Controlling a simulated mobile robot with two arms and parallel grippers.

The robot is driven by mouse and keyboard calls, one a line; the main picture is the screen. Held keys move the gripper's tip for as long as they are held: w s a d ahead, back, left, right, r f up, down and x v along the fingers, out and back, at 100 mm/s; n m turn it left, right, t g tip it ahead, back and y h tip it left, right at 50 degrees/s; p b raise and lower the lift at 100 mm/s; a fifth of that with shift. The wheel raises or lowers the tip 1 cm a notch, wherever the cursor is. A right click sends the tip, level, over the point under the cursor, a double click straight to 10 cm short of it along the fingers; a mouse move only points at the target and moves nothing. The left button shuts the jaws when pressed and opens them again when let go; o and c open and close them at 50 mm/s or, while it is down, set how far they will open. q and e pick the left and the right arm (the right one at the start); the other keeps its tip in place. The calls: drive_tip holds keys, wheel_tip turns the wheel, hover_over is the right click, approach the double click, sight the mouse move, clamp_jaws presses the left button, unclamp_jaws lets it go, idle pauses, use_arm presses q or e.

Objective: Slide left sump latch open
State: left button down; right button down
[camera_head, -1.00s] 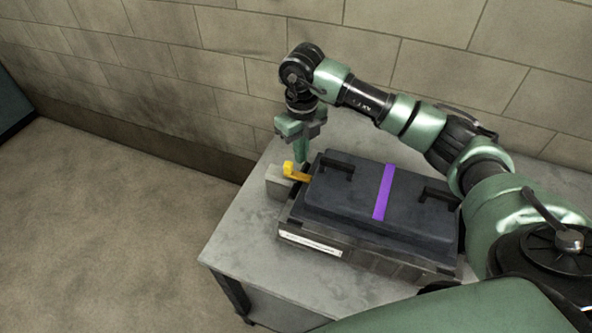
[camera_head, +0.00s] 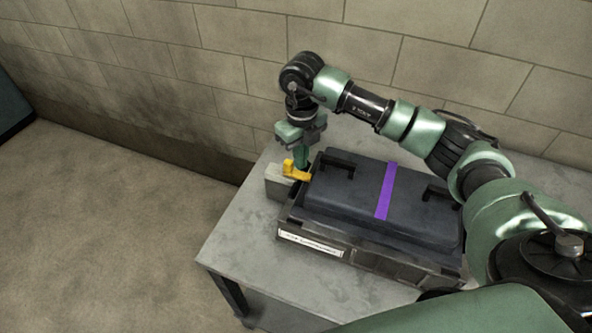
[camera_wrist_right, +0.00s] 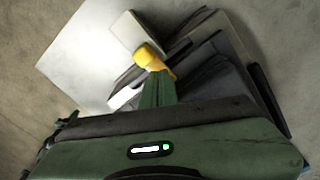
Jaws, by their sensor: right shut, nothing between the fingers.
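The yellow left sump latch (camera_head: 295,171) sits at the left end of the dark sump box, next to a pale grey block (camera_head: 277,183). Its raised knob is at its left end and its bar reaches toward the dark lid (camera_head: 345,195). My right gripper (camera_head: 301,166) points down just behind the latch, its fingers shut with nothing between them. In the right wrist view the shut fingers (camera_wrist_right: 158,88) are close beside the yellow latch (camera_wrist_right: 149,56); I cannot tell whether they touch it. My left gripper is not in view.
The lid has a purple stripe (camera_head: 385,190) and two black handles. A white label (camera_head: 310,243) is on the box's front. The grey table (camera_head: 235,240) is bare to the left and front. A block wall (camera_head: 220,60) stands behind.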

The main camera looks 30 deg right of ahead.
sight(287, 161)
drive_tip(key=shift+f+b, duration=1.05)
drive_tip(key=shift+f, duration=0.45)
drive_tip(key=shift+r, duration=0.3)
drive_tip(key=shift+w+a, duration=0.1)
drive_tip(key=shift+w, duration=0.05)
drive_tip(key=shift+w+a+b, duration=0.7)
drive_tip(key=shift+w+a, duration=0.7)
drive_tip(key=shift+w, duration=0.15)
drive_tip(key=shift+s+d, duration=0.3)
drive_tip(key=shift+r+p, duration=2.55)
drive_tip(key=shift+r, duration=1.45)
drive_tip(key=shift+f, duration=0.1)
